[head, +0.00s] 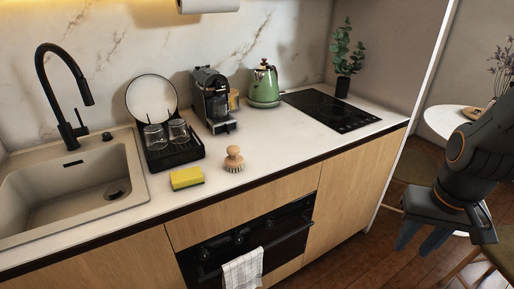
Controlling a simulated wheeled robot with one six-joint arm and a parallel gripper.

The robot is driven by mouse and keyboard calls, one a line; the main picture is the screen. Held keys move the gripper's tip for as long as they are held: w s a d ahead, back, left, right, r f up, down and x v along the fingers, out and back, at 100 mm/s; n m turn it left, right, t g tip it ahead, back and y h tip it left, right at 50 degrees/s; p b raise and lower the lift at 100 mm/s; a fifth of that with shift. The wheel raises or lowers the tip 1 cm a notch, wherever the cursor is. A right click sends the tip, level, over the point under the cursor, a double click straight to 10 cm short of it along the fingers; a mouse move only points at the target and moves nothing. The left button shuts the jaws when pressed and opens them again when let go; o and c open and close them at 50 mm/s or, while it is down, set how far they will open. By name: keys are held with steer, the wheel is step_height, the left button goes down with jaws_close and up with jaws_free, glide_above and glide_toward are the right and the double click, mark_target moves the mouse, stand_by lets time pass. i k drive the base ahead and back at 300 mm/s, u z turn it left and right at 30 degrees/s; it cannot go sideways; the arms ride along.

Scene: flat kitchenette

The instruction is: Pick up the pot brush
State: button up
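The pot brush (234,159) stands on the counter, its round wooden knob up and its bristles down. It is just right of a yellow and green sponge (187,178) and apart from it. My gripper (423,243) is at the lower right, well away from the brush, beyond the counter's right end and lower in the picture. Its blue-grey fingers point down, seem spread apart and show nothing between them.
Behind the brush are a black dish rack (176,157) with glasses and a plate, a coffee machine (214,101) and a green kettle (265,84). A black hob (332,110) is to the right. The counter (275,146) right of the brush is clear. A sink (75,187) is left.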

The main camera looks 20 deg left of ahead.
mark_target(233, 162)
steer(key=u, duration=0.1)
steer(key=i, duration=0.7)
steer(key=u, duration=1)
steer(key=i, duration=0.55)
steer(key=u, duration=0.5)
